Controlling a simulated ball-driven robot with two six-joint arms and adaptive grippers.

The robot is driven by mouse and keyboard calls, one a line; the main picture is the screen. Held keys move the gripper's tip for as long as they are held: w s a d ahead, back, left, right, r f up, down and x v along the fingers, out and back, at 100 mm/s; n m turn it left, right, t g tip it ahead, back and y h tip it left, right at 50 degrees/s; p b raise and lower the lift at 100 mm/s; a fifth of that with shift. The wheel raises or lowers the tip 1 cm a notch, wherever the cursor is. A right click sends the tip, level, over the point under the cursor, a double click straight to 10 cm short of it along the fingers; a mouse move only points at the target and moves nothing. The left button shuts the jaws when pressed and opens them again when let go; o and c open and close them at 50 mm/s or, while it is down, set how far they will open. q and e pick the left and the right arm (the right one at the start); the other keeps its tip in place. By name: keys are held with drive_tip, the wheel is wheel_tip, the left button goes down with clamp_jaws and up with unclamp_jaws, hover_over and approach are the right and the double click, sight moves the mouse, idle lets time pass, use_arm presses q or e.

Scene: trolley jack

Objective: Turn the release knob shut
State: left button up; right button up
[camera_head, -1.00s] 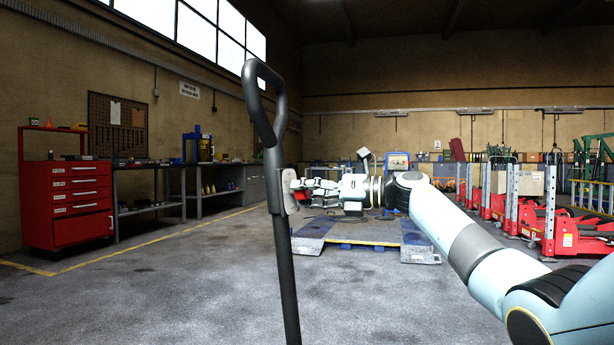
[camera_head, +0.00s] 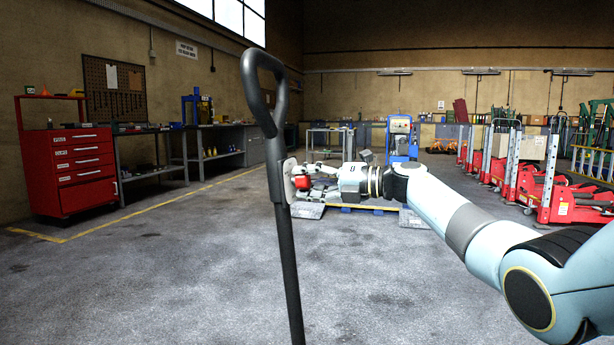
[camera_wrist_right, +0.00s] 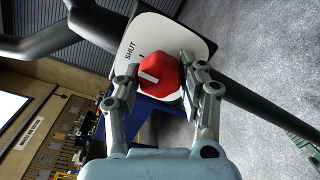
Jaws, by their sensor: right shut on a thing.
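The red release knob (camera_wrist_right: 159,76) sits on a white plate (camera_wrist_right: 150,42) on the black jack handle (camera_head: 276,170). The plate carries the word SHUT, and the knob has a white pointer line that does not point straight at that word. In the head view the knob (camera_head: 302,182) shows on the right side of the handle. My right gripper (camera_head: 308,182) reaches it from the right. In the right wrist view the right gripper (camera_wrist_right: 160,84) has one finger on each side of the knob, closed on it. My left gripper is not in view.
A red tool cabinet (camera_head: 71,170) and workbenches stand along the left wall. Red jacks (camera_head: 570,200) stand in a row at the right. A low platform (camera_head: 370,208) lies behind my right gripper. The grey floor around the handle is clear.

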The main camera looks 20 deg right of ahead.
drive_tip(key=shift+r, duration=0.1)
idle(0.3)
drive_tip(key=o, duration=1.2)
drive_tip(key=shift+d, duration=0.1)
drive_tip(key=v, duration=1.2)
